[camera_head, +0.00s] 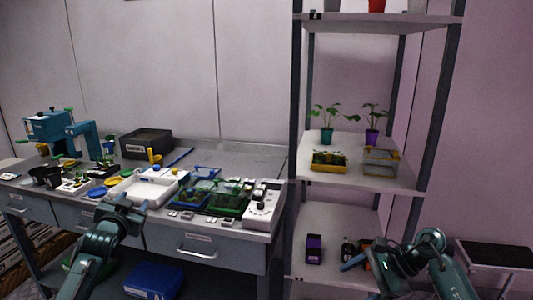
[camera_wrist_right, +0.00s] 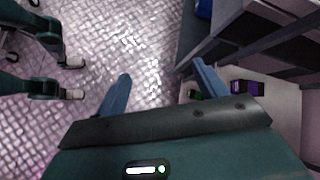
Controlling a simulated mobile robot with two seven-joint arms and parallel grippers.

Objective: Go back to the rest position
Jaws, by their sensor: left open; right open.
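My left gripper (camera_head: 128,212) is in front of the workbench's front edge in the head view, with nothing seen in it. My right gripper (camera_head: 356,262) is at the lower right, in front of the rack's lower shelf. In the right wrist view its two blue fingers (camera_wrist_right: 162,88) are spread apart with nothing between them. Patterned metal floor (camera_wrist_right: 150,45) shows beyond the fingers. Both arms are bent and apart from each other.
The workbench (camera_head: 262,150) holds a white tray (camera_head: 150,187), green-and-blue trays (camera_head: 215,192) and a dark box (camera_head: 147,143). The rack (camera_head: 385,180) holds potted plants (camera_head: 326,135), a yellow planter (camera_head: 329,162) and a purple box (camera_head: 314,248). A dark-topped stand (camera_head: 497,254) is at the far right.

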